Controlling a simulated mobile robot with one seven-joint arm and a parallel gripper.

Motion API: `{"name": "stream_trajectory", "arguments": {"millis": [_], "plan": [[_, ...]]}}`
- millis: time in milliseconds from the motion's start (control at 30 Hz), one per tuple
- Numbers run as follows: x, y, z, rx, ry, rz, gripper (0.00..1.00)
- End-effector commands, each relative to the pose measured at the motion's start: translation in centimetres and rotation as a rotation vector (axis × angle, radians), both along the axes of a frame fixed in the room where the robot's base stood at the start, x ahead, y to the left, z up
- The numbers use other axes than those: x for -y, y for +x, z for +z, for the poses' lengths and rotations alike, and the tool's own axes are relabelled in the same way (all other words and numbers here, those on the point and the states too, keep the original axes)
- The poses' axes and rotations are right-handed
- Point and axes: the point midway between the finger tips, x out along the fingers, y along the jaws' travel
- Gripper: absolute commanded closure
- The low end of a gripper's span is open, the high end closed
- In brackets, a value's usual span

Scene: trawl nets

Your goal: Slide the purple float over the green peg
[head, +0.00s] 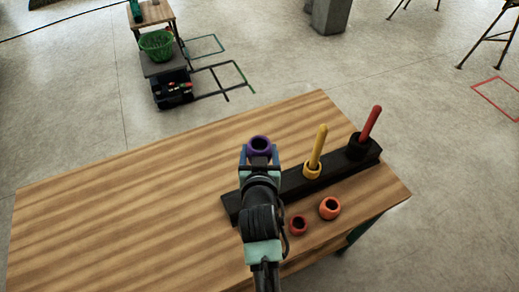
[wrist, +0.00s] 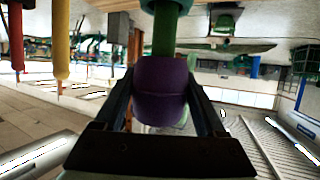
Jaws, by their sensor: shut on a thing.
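The purple float (head: 259,144) is a ring held at the tips of my gripper (head: 259,155), above the table. Its hole faces up in the head view and looks dark, with no green in it. In the wrist view the purple float (wrist: 160,92) sits between both fingers of my gripper (wrist: 163,105). The green peg (wrist: 166,35) runs from the top of that view to the float's edge. I cannot tell whether it enters the float or stands behind it. In the head view the green peg is hidden by my arm.
A black bar (head: 293,184) carries a yellow peg (head: 318,147) with a yellow float at its base and a red peg (head: 370,124). An orange float (head: 329,208) and a red float (head: 298,225) lie in front. The wooden table (head: 120,210) is clear at left.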

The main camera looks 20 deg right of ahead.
Motion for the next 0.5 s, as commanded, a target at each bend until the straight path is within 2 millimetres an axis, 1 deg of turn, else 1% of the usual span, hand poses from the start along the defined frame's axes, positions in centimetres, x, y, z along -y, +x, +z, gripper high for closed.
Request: {"name": "stream_trajectory", "arguments": {"millis": [67,333,367,400,500], "plan": [[0.0,0.0,-0.28,0.001,0.0,0.0,0.81],[0.0,0.0,-0.25,0.0,0.0,0.0,0.81],[0.0,0.0,-0.25,0.0,0.0,0.0,0.24],[0.0,0.0,-0.25,0.0,0.0,0.0,0.17],[0.0,0.0,-0.25,0.0,0.0,0.0,0.0]]}}
